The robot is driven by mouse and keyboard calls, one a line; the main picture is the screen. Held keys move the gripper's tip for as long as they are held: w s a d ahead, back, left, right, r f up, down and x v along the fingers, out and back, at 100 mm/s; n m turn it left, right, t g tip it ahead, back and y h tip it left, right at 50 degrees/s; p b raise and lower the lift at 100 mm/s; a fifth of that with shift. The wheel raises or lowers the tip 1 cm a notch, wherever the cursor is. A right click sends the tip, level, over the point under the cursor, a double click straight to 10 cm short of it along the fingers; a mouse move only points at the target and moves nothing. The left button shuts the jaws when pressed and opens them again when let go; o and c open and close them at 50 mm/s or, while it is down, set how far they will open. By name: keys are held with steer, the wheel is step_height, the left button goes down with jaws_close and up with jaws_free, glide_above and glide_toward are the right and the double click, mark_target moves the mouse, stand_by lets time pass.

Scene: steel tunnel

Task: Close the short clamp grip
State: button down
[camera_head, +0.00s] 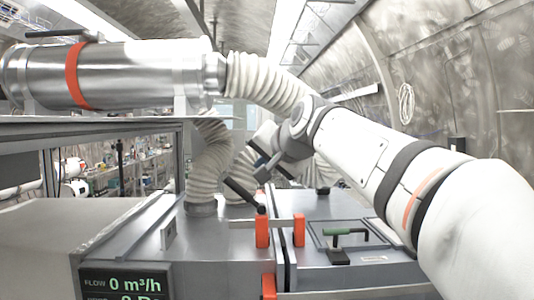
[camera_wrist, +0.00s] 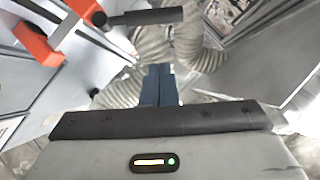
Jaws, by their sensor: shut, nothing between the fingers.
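An orange clamp (camera_head: 262,230) stands on the grey metal box, with a dark grip (camera_head: 240,192) on its lever slanting up and to the left. In the wrist view the orange clamp part (camera_wrist: 38,42) is at upper left, and the dark cylindrical grip (camera_wrist: 152,17) sticks out to the right on a thin metal rod. My gripper (camera_wrist: 159,72) shows there as two blue fingers pressed together, empty, below the grip in the picture and apart from it. In the head view my gripper (camera_head: 266,168) is small, partly hidden by my wrist, just above and right of the grip.
A second orange block (camera_head: 299,230) stands across the seam. A green-handled latch (camera_head: 345,232) is on the right panel. A ribbed hose (camera_head: 208,165) rises behind at left, and a steel pipe (camera_head: 130,75) with a red band crosses upper left. A flow display (camera_head: 122,284) is at front left.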

mark_target(238, 189)
steer(key=w+a+f+p, duration=0.1)
steer(key=w+a+f, duration=0.2)
steer(key=a+f, duration=0.1)
steer(key=shift+w+f+p, duration=0.25)
steer(key=shift+w+p, duration=0.1)
steer(key=shift+w+d, duration=0.1)
steer(key=shift+d, duration=0.1)
steer(key=shift+a+f, duration=0.1)
